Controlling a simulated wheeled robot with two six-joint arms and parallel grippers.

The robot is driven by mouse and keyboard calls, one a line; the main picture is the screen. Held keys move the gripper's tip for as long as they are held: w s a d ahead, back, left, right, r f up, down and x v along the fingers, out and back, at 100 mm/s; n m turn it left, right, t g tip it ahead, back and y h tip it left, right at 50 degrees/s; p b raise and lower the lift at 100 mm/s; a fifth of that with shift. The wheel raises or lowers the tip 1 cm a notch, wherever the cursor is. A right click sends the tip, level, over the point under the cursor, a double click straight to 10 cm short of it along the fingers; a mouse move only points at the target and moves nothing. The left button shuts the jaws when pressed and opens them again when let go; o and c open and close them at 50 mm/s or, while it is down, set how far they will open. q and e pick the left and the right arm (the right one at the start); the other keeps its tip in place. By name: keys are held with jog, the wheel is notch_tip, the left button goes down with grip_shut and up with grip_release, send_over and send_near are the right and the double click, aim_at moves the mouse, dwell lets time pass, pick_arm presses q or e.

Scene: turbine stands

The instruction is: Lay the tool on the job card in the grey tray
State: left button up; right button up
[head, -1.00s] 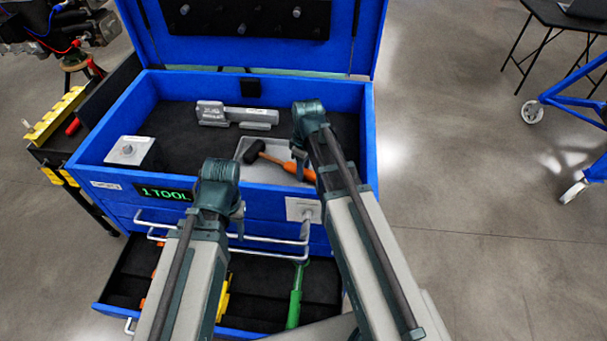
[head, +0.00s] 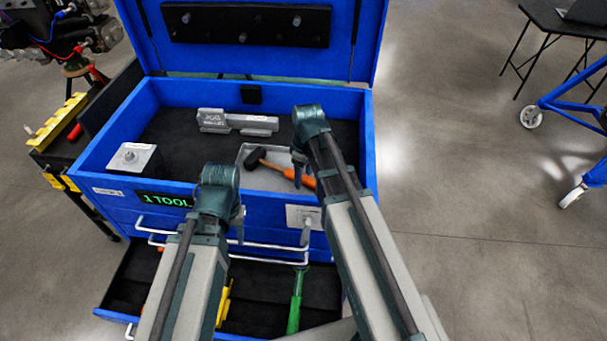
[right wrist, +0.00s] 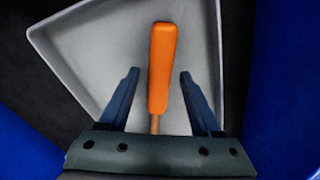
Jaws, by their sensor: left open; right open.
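A mallet with a black head and orange handle (head: 277,168) lies in the grey tray (head: 248,152), inside the blue chest. In the right wrist view its orange handle (right wrist: 162,68) points up the picture, over the bare grey tray floor (right wrist: 95,45). In the head view my right gripper (head: 299,168) is over the tray. My left gripper (head: 239,222) is open and empty in front of the chest. A black display (head: 165,199) reads "1 TOOL" in green; the rest is hidden.
The open drawer (head: 125,275) below holds a green-handled tool (head: 295,302) and a yellow tool (head: 223,303). A grey block (head: 235,122) lies at the chest's back, and a pale plate with a knob (head: 132,159) at its left. The raised lid (head: 350,40) stands behind.

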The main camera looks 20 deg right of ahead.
pick_arm(q)
notch_tip(320, 180, up, 11)
jog(key=p, duration=1)
pick_arm(e)
notch_tip(320, 180, up, 11)
jog(key=shift+s+d, duration=0.2)
